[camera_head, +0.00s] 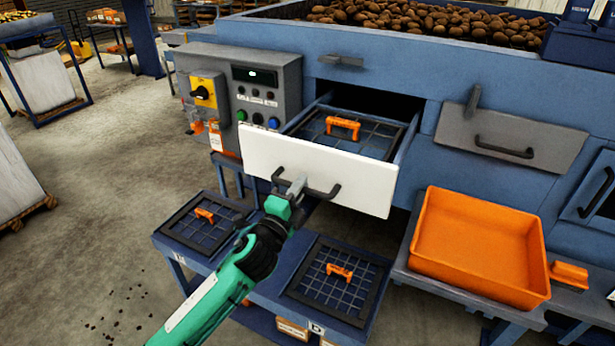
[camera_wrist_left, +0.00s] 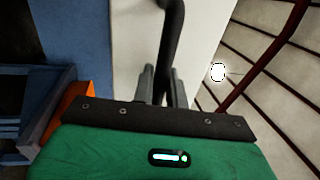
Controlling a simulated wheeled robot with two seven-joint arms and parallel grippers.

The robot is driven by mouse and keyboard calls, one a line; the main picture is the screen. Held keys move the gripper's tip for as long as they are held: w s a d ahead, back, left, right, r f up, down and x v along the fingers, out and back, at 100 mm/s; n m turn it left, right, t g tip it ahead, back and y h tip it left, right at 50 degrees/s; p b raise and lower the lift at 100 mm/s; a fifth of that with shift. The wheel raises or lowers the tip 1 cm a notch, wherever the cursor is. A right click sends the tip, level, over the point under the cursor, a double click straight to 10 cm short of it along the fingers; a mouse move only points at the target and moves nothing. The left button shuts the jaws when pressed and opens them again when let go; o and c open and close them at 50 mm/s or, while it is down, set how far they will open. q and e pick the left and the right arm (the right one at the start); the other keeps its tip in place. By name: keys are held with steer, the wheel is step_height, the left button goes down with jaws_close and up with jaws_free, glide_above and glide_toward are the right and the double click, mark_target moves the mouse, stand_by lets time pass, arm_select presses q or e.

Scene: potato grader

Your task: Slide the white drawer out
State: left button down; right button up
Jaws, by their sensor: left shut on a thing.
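The white drawer (camera_head: 320,178) stands partly out of the blue grader in the head view. Inside it lies a dark grid screen with an orange handle (camera_head: 342,127). The drawer's black bar handle (camera_head: 325,192) is on its front face. My left gripper (camera_head: 293,188) is shut on the left part of this handle. In the left wrist view the gripper fingers (camera_wrist_left: 160,85) stand on either side of the dark handle (camera_wrist_left: 171,40), in front of the white drawer front (camera_wrist_left: 130,45). My right gripper is not in view.
A low blue table below the drawer holds two grid screens with orange handles, one (camera_head: 207,222) at left and one (camera_head: 338,280) at right. An orange tray (camera_head: 480,245) stands to the right. A grey control box (camera_head: 245,95) is left of the drawer. Open floor lies at left.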

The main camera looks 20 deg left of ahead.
arm_select(q)
steer(key=shift+s+a+f, duration=0.1)
steer(key=shift+s+f, duration=0.1)
steer(key=shift+s, duration=0.5)
steer(key=c, duration=1.7)
jaws_free()
steer(key=shift+o, duration=1)
steer(key=shift+s, duration=0.15)
steer(key=b+v, duration=0.5)
steer(key=v, duration=0.9)
steer(key=shift+a, duration=0.1)
